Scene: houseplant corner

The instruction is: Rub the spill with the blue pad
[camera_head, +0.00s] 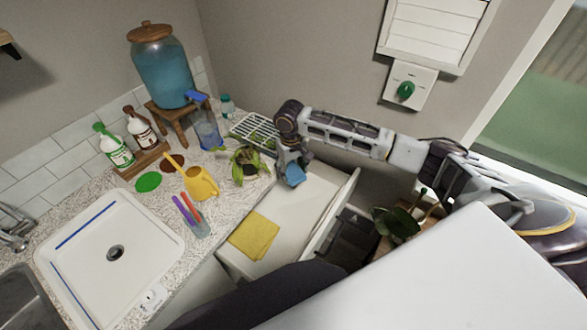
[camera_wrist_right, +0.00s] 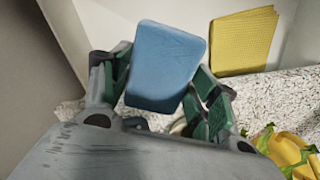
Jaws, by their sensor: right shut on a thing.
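My right gripper (camera_head: 291,164) is shut on the blue pad (camera_head: 294,176), over the far end of the open white drawer (camera_head: 318,188). In the right wrist view the blue pad (camera_wrist_right: 166,66) sits between the two green-lined fingers and hides what is behind it. I cannot tell whether the pad touches a surface. I cannot make out a spill with certainty in either view. My left gripper is not in view.
A yellow cloth (camera_head: 254,235) lies in the drawer's near part. A leafy plant (camera_head: 245,163), a yellow watering can (camera_head: 200,183) and a cup of coloured sticks (camera_head: 194,218) stand on the speckled counter left of the gripper.

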